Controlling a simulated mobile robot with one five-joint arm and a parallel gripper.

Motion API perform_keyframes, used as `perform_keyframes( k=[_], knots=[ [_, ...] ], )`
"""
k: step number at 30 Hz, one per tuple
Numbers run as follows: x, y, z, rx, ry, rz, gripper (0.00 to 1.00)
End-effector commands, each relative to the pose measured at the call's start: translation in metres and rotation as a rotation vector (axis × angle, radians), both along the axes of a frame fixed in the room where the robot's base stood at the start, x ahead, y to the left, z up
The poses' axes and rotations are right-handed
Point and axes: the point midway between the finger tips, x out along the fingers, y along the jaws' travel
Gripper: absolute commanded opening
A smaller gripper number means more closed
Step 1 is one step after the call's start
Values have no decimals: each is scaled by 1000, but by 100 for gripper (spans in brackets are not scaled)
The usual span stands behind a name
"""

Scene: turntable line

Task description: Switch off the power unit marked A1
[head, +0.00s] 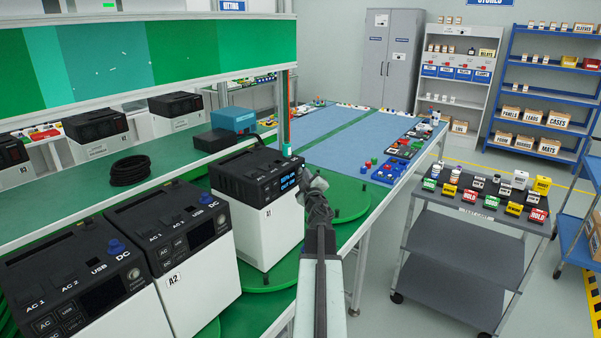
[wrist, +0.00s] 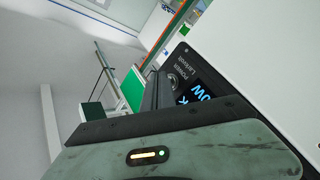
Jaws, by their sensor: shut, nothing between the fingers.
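The power unit marked A1 (head: 262,232) is a white box with a black top, standing on a green round plate. Its small display (head: 288,181) is lit with blue text. The wrist view shows the black panel close up and tilted, with the lit display (wrist: 194,95) and a round button (wrist: 171,82) beside the word POWER. My gripper (head: 304,173) is shut and empty, at the unit's right front corner near the display. I cannot tell whether it touches the unit. My arm hides part of the unit's right edge.
Unit A2 (head: 186,275) stands close at the left of A1, with another unit (head: 120,310) in front of it. A green bench (head: 100,185) runs behind. A blue-topped table (head: 335,150) lies beyond. A grey cart (head: 460,255) stands right, with floor between.

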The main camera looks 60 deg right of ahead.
Motion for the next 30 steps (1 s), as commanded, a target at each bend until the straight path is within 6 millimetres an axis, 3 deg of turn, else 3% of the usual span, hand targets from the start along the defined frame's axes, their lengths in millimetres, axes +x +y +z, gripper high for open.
perform_keyframes(
  k=[23,30],
  knots=[
    [6,0,0,0,0,0,0],
    [-3,0,0,-1,-1,-1,0]
  ],
)
